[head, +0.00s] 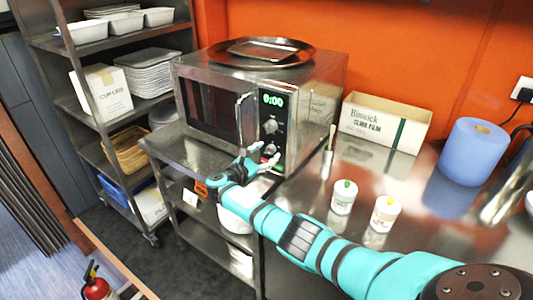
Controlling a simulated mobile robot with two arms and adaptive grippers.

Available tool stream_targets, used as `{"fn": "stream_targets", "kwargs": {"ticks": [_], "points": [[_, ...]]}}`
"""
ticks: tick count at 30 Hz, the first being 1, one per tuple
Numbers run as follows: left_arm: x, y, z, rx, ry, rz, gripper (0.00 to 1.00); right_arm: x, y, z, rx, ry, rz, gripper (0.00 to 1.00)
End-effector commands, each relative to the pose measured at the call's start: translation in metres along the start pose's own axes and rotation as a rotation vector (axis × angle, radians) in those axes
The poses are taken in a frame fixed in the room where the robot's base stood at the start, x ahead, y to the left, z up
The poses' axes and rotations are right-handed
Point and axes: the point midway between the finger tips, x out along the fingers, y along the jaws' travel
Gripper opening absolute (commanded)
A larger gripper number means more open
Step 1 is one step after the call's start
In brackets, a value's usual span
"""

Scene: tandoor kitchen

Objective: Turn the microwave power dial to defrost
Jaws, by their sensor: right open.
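The steel microwave (213,73) stands on the steel counter with its door shut. Its front has a dark window, a vertical handle (239,118) and a black control panel at the right. The green display (272,100) reads 0:00. A dial (270,127) sits below it on the panel. A second control lower down is partly hidden by my gripper. My right gripper (264,155) is open in front of the lower panel, below the upper dial. Whether it touches the panel I cannot tell. The dial's setting is too small to read. My left gripper is not in view.
A round tray (305,57) lies on the microwave. A shelf rack (70,44) with dishes stands left.

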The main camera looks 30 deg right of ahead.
Motion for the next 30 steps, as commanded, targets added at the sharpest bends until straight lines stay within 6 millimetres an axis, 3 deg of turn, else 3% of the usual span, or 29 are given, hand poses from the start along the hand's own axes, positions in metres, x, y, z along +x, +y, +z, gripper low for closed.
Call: {"fn": "stream_targets", "kwargs": {"ticks": [9,15,21,30], "points": [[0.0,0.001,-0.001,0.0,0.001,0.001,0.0,-0.067,0.0,-0.002,0.0,0.005,0.002,0.52],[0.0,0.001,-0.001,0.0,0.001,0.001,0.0,-0.099,0.0,-0.001,-0.002,0.003,0.001,0.52],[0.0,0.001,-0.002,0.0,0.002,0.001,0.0,-0.111,-0.001,-0.001,-0.002,0.002,-0.001,0.52],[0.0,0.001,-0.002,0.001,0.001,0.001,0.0,-0.111,0.0,-0.001,-0.002,0.002,-0.001,0.52]]}}
